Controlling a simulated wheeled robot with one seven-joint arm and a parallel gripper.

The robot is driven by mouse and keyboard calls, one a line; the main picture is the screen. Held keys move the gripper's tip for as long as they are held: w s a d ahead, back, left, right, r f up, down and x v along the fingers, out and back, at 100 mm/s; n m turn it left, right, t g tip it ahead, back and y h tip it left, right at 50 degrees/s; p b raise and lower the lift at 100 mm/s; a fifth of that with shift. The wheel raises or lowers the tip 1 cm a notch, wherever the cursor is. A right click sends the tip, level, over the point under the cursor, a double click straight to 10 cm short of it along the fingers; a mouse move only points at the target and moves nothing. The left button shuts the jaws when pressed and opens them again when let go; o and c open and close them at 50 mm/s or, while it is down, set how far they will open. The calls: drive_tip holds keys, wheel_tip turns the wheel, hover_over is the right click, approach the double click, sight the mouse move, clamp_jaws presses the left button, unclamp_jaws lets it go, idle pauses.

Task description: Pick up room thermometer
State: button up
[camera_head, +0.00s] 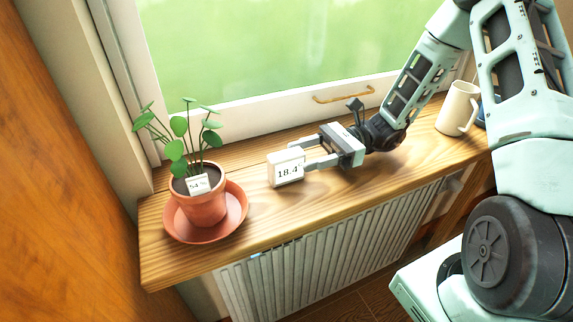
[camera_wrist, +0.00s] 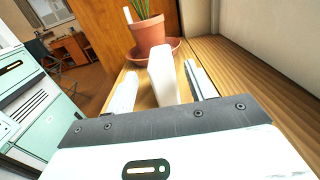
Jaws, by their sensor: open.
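The room thermometer (camera_head: 286,168) is a small white block with a display reading 18.4. It stands upright on the wooden windowsill (camera_head: 240,163), right of the potted plant. In the wrist view the thermometer (camera_wrist: 163,76) shows as a white upright slab between the two fingers. My gripper (camera_head: 305,158) is open, low over the sill, with its fingertips at the thermometer. In the wrist view my gripper (camera_wrist: 162,88) has one finger on each side of it, with a gap visible on the left.
A terracotta pot (camera_head: 203,206) with a green plant and a small display tag reading about 54 stands on a saucer (camera_head: 236,213) at the left. A cream mug (camera_head: 458,108) stands at the right. The window is behind and a radiator (camera_head: 320,255) below.

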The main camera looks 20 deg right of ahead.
sight(269, 165)
drive_tip(key=a, duration=0.5)
drive_tip(key=shift+w+f+p, duration=0.15)
drive_tip(key=shift+p, duration=0.2)
drive_tip(key=c, duration=1.1)
